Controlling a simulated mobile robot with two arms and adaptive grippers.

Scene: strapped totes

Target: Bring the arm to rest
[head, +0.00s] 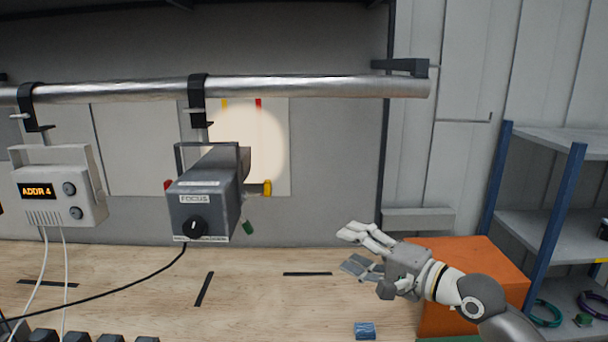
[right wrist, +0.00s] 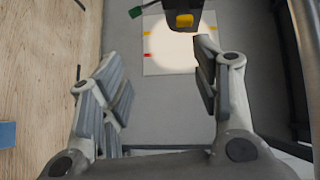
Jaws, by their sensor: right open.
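My right gripper (head: 354,252) is open and empty. In the head view its arm comes in from the lower right, and the fingers point left over the right part of the wooden bench (head: 240,290). In the right wrist view the two fingers (right wrist: 160,95) stand wide apart with nothing between them. The grey lamp housing (head: 207,203) marked FOCUS hangs from the pipe, to the left of the gripper and apart from it. My left gripper is not in the head view.
A metal pipe (head: 300,87) runs across the top and also carries a box reading ADDR 4 (head: 60,195). An orange box (head: 465,255) stands behind my right forearm. A blue block (head: 365,330) lies on the bench. A blue-framed shelf (head: 550,180) stands at the right.

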